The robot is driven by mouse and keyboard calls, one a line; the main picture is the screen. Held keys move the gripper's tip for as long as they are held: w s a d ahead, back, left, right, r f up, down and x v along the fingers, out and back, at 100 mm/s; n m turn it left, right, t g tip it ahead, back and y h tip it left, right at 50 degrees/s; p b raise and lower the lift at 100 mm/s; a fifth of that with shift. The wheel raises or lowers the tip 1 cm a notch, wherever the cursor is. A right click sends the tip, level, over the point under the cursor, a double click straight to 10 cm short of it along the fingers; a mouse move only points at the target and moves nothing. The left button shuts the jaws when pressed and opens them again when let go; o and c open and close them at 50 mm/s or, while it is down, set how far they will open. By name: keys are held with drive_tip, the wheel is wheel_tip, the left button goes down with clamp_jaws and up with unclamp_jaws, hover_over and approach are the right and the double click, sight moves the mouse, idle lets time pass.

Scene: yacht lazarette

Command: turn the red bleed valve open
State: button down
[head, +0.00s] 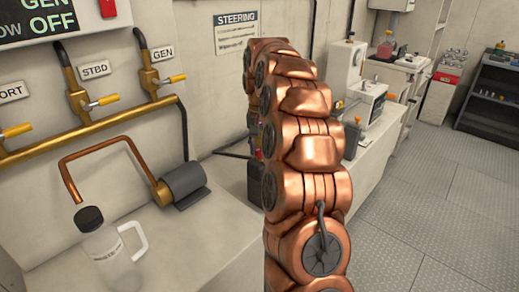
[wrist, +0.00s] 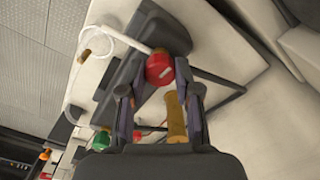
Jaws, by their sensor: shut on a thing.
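In the wrist view, the red bleed valve (wrist: 160,69) shows as a round red knob with a pale mark, at the tips of my gripper (wrist: 160,82). The two dark fingers stand on either side of the knob, and my gripper is shut on it. A brass cylinder (wrist: 176,118) shows between the fingers, nearer the palm. How far the valve is turned cannot be told. In the head view, my copper-coloured arm hides my gripper and most of the valve area.
In the head view, a capped bottle (head: 108,247) stands on the bench beside a bent copper pipe (head: 107,143). Brass valves (head: 150,75) line the wall. The floor (head: 430,190) at right is clear.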

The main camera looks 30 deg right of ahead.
sight(260, 149)
drive_tip(key=shift+n, duration=0.8)
drive_tip(key=c, duration=0.8)
unclamp_jaws()
drive_tip(key=shift+r, duration=0.1)
wheel_tip(260, 149, up, 7)
drive_tip(key=shift+f, duration=0.2)
drive_tip(key=shift+r, duration=0.3)
